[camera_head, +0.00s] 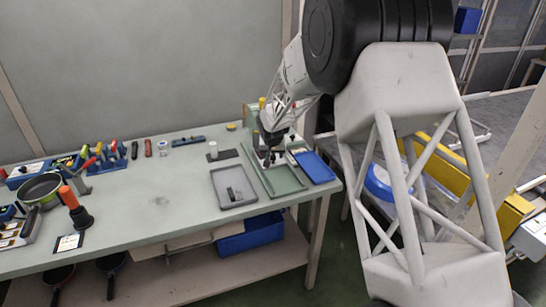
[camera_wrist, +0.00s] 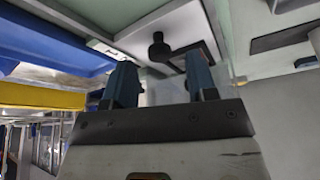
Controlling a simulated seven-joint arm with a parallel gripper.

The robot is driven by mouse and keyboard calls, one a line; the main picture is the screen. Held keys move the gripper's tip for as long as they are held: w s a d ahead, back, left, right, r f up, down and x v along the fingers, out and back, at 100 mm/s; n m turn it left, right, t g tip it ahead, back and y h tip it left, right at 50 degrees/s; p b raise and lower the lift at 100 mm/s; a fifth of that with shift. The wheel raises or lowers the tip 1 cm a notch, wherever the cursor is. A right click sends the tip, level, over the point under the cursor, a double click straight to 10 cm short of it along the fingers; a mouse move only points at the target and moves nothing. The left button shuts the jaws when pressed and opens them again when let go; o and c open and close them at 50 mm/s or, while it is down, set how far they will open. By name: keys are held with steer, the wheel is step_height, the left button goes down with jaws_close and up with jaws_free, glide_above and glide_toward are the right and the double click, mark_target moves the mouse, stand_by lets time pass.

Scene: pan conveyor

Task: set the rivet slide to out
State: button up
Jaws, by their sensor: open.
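My gripper (camera_head: 268,156) hangs over the far right part of the green workbench. In the wrist view its two blue fingers (camera_wrist: 160,66) are apart with nothing between them. A black round knob (camera_wrist: 158,47) stands on a pale plate just beyond the fingertips, roughly in line with the gap. A dark slot or strip (camera_wrist: 203,50) lies right of the knob. This may be the rivet slide, but I cannot tell for sure or read its setting. A small white label with dark marks (camera_wrist: 106,50) lies left of it. In the head view my gripper hides this spot.
A green tray (camera_head: 288,183) lies below my gripper, with a blue tray (camera_head: 315,167) to its right and a grey tray (camera_head: 216,187) to its left. A yellow-topped post stands close behind my gripper. The middle of the workbench (camera_head: 155,185) is clear; tools and pans crowd its left end.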

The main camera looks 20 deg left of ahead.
steer(key=shift+x, duration=1.05)
jaws_close()
